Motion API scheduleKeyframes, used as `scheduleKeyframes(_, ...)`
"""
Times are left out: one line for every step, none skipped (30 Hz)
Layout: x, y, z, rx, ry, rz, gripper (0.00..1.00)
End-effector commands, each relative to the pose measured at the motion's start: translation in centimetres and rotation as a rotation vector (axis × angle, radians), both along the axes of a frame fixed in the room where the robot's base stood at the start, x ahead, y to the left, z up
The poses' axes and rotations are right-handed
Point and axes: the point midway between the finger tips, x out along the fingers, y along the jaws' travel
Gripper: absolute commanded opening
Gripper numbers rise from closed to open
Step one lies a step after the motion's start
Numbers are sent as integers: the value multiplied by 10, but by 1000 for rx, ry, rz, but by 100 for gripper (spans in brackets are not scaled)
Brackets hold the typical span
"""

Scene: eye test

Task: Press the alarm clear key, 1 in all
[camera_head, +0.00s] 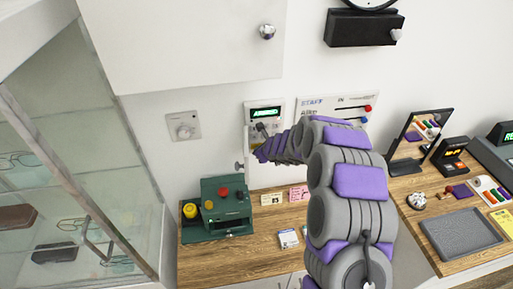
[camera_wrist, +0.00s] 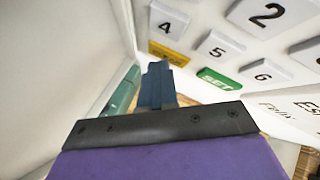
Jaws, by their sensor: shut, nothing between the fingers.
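A white wall keypad (camera_head: 251,113) with a lit green display (camera_head: 265,113) is on the wall in the head view; my arm hides much of its lower part. In the wrist view its keys 2, 4, 5 and 6 show, with a green SET key (camera_wrist: 219,79) and a yellow key (camera_wrist: 169,54). The yellow key's label is too small to read, so I cannot tell whether it is alarm clear. My gripper (camera_wrist: 158,72) is shut and empty, its tip just below the yellow key in the picture. Whether it touches is unclear. My gripper also shows at the keypad (camera_head: 262,129).
A white panel with red and blue sliders (camera_head: 340,106) is right of the keypad. Below, a green box with coloured knobs (camera_head: 228,221) stands on the wooden counter (camera_head: 232,264). A glass case (camera_head: 75,130) is at far left.

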Motion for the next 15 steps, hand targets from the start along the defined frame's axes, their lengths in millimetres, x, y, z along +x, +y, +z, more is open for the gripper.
scheduleKeyframes(-1,0,-1,1,-2,0,0)
scheduleKeyframes(-2,-1,-1,1,-2,0,0)
scheduleKeyframes(-3,-1,-1,1,-3,-1,0)
scheduleKeyframes(-4,-2,0,2,-4,0,0)
scheduleKeyframes(-5,-2,0,2,-4,0,0)
scheduleKeyframes(-7,-2,0,2,-4,0,0)
scheduleKeyframes(-8,-3,0,2,-4,0,0)
scheduleKeyframes(-9,-3,0,2,-4,0,0)
scheduleKeyframes(-10,-3,0,1,-3,-1,0)
scheduleKeyframes(-11,-4,-1,2,-3,0,0)
scheduleKeyframes(-12,-4,-1,1,-2,0,0)
scheduleKeyframes(-12,-4,0,1,-2,0,0)
scheduleKeyframes(-13,-4,0,0,-1,0,0)
scheduleKeyframes(-13,-4,0,1,-1,0,0)
scheduleKeyframes(-13,-4,0,1,-1,0,0)
